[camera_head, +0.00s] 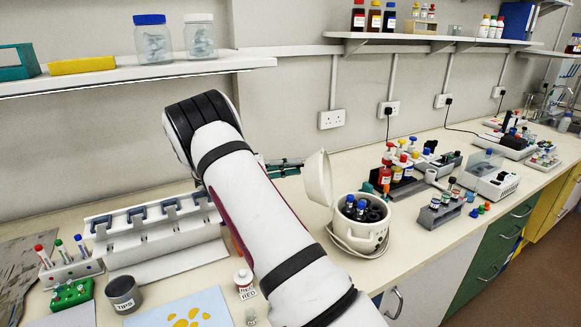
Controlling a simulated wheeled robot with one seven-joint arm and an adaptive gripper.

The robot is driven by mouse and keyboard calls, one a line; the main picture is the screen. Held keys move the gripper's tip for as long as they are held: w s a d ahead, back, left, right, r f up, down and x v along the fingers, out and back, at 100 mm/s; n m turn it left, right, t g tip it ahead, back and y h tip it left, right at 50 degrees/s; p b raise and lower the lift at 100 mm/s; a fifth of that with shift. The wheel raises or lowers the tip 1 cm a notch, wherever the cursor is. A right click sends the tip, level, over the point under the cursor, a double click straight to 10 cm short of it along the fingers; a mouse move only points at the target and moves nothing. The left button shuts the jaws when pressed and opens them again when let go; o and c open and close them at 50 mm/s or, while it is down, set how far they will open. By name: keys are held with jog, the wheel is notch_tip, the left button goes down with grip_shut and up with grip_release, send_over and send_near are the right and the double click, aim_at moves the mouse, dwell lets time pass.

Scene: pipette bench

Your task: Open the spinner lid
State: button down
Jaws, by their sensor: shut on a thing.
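The spinner (345,236) is a round white device on the bench, right of my arm. Its white lid (319,178) stands up, tilted open at the spinner's left rear side. Several blue-capped tubes (355,208) show in the dark rotor inside. My gripper (292,166) is beyond my forearm, at the left edge of the lid. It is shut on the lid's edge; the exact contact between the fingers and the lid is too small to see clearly.
A white pipette rack (150,235) stands left of my arm. Racks of colour-capped bottles (400,170) and a small white device (487,180) stand right of the spinner. A grey tips cup (124,294) is front left. Shelves hang above.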

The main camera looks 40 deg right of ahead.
jog(key=shift+s+d+r+m+t+y+p, duration=0.2)
jog(key=shift+s+d+r+y+p, duration=0.15)
jog(key=shift+s+r, duration=0.2)
jog(key=shift+s+d+r+m+t+y+p, duration=0.2)
jog(key=shift+s+d+r+y, duration=0.15)
jog(key=shift+s+r, duration=0.15)
jog(key=shift+w, duration=0.1)
jog(key=c, duration=1.5)
grip_release()
jog(key=shift+o, duration=0.2)
jog(key=shift+a, duration=0.1)
jog(key=v, duration=1.1)
jog(key=shift+w+a, duration=0.2)
jog(key=shift+a, duration=0.15)
